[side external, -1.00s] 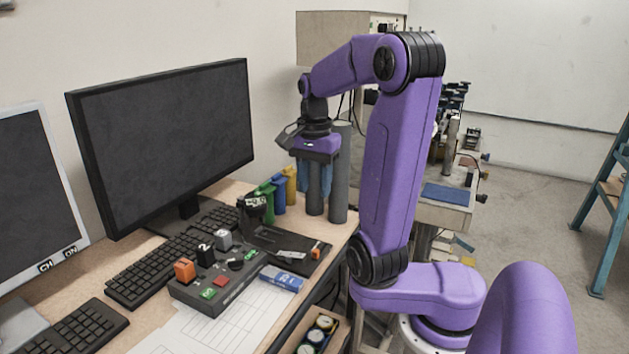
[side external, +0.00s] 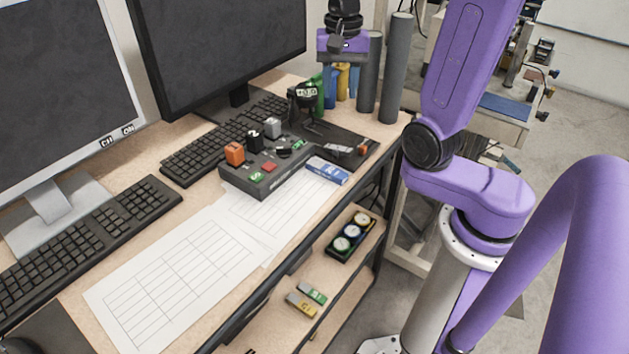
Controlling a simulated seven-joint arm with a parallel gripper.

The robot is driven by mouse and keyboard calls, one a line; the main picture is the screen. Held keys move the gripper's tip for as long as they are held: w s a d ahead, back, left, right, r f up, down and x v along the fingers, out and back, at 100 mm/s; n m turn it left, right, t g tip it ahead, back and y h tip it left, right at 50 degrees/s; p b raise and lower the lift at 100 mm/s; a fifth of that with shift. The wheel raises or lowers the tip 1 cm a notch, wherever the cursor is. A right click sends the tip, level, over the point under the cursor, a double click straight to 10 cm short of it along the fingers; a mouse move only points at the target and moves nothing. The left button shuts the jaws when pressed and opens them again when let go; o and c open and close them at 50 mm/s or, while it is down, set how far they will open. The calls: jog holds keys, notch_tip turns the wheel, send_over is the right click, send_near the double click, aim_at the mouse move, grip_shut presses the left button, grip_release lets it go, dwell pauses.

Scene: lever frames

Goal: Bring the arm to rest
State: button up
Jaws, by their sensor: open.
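My purple arm rises at the right of the desk, and its upper part is cut off by the top edge. My gripper (side external: 342,60) hangs pointing down over the back of the desk, left of two tall grey cylinders (side external: 370,75). It is open, and I see nothing held in it. Its fingertips are small and hard to tell from the coloured bottles behind and below. Blue (side external: 330,90), yellow (side external: 353,80) and green (side external: 318,95) bottles stand there. A control box (side external: 268,168) with an orange, a black and a grey lever block sits on the desk in front.
A dark tray (side external: 340,140) and a blue box (side external: 327,170) lie beside the control box. Monitors (side external: 220,50) and keyboards (side external: 90,225) fill the left. Paper sheets (side external: 170,285) cover the front. A lower shelf holds a gauge tray (side external: 351,234).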

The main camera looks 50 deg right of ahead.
jog(key=s+a+f+n, duration=0.2)
jog(key=s+a+n, duration=0.3)
jog(key=s+n, duration=0.4)
jog(key=s+a+f+n, duration=0.3)
jog(key=s+a+n, duration=0.2)
jog(key=s+n, duration=0.4)
jog(key=n, duration=0.5)
jog(key=shift+s+a+f+n, duration=0.15)
jog(key=shift+s+f+n, duration=0.05)
jog(key=shift+s+n, duration=0.15)
dwell(1.2)
